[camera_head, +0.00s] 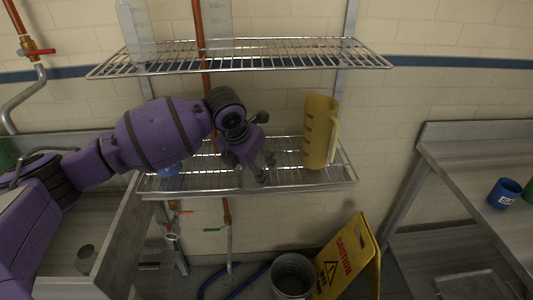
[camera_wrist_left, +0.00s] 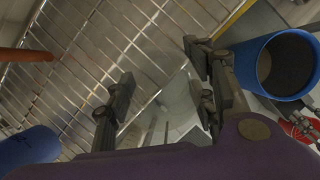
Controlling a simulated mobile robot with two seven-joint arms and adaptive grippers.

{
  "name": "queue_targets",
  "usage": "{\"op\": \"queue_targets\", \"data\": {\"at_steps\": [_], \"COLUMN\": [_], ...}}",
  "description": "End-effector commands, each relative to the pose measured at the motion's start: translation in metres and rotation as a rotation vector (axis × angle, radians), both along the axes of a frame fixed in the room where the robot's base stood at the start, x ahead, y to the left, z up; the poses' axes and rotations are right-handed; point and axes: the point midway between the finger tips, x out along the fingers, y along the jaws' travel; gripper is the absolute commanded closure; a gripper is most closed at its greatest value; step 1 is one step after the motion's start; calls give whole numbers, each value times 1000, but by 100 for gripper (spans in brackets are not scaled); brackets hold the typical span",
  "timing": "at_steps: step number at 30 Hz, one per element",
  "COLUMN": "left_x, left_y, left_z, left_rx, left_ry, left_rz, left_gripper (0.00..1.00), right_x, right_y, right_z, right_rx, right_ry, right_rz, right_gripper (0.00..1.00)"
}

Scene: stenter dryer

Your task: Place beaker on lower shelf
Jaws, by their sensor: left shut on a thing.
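My left gripper (camera_head: 262,172) reaches over the lower wire shelf (camera_head: 345,174) from the left. In the left wrist view its two fingers (camera_wrist_left: 160,100) are closed around a clear, see-through beaker (camera_wrist_left: 180,103). In the head view the held beaker is hard to make out against the shelf wires, and I cannot tell whether its base touches them. A yellowish jug (camera_head: 318,130) with a handle stands on the lower shelf, right of the gripper.
Two clear graduated vessels (camera_head: 135,32) stand on the upper shelf (camera_head: 330,55), above my arm. A blue object (camera_head: 169,170) is partly hidden behind my arm. Blue vessels (camera_wrist_left: 28,148) flank the gripper in the wrist view. A bucket (camera_head: 293,276) and caution sign (camera_head: 347,258) stand below.

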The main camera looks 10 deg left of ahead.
Motion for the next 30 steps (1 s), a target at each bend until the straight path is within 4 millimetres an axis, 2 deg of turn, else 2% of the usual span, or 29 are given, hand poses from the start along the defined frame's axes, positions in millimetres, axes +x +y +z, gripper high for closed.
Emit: {"op": "queue_targets", "data": {"at_steps": [3,10,18,20,21,30], "left_x": [23,41,78,76,76,75], "left_y": [-8,-15,-27,-26,-26,-25], "left_z": [0,0,-1,-2,-3,-9], "left_rx": [-1,0,1,1,1,2], "left_ry": [0,0,2,-1,-3,2], "left_rz": [1,0,1,2,1,0], "left_gripper": [75,75,75,75,79,79], "right_x": [0,2,7,14,15,10], "right_y": [0,1,4,5,5,6], "right_z": [0,-1,-1,7,8,5], "right_rx": [1,2,7,9,9,10], "right_ry": [1,-1,-8,-24,-25,-16], "right_rz": [1,1,-1,-1,-1,0], "right_gripper": [60,60,60,60,60,60]}}
